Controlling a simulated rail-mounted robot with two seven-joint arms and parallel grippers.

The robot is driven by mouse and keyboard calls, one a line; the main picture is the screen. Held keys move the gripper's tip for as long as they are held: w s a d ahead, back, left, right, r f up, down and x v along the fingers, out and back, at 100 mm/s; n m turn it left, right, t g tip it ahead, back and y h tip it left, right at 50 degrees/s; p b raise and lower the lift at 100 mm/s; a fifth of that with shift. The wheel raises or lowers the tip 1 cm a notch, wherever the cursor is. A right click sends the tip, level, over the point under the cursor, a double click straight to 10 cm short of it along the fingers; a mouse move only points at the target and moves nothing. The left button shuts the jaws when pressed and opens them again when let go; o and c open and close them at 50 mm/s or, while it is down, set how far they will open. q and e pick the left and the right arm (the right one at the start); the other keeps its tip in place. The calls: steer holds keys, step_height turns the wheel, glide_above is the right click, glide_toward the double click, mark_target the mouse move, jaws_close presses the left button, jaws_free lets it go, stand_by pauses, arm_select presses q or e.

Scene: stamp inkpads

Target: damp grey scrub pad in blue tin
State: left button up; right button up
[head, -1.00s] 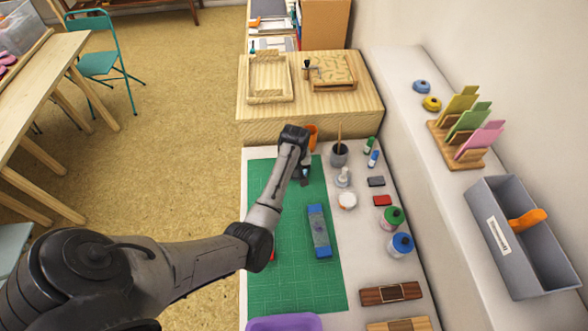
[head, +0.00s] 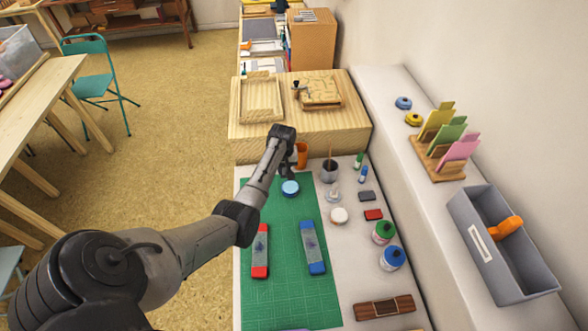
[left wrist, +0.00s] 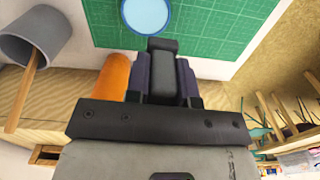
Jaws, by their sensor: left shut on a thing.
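My left gripper (head: 287,172) is just beyond the tin in the head view. In the left wrist view its jaws (left wrist: 162,85) are shut on a dark grey block, the scrub pad (left wrist: 162,62). The pad is apart from the tin in that picture; its height above the mat is hard to tell. My right gripper is not in view.
A red inkpad (head: 260,268) and a blue inkpad (head: 316,266) lie on the mat. Bottles and small pads line the right. A wooden box (head: 300,140) rises behind.

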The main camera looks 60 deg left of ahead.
mark_target(290, 187)
arm_select(q)
steer(key=f+b, duration=0.2)
steer(key=w+d+f+b, duration=0.1)
steer(key=f+b, duration=0.1)
steer(key=f, duration=0.1)
steer(key=f+b, duration=0.2)
steer(key=shift+w+d+f+b, duration=0.15)
steer(key=shift+w+f+b, duration=0.1)
steer(key=shift+w+b, duration=0.15)
stand_by(0.8)
steer(key=shift+f, duration=0.5)
stand_by(0.5)
stand_by(0.9)
steer(key=shift+s+f, duration=0.1)
steer(key=shift+f, duration=0.05)
stand_by(1.1)
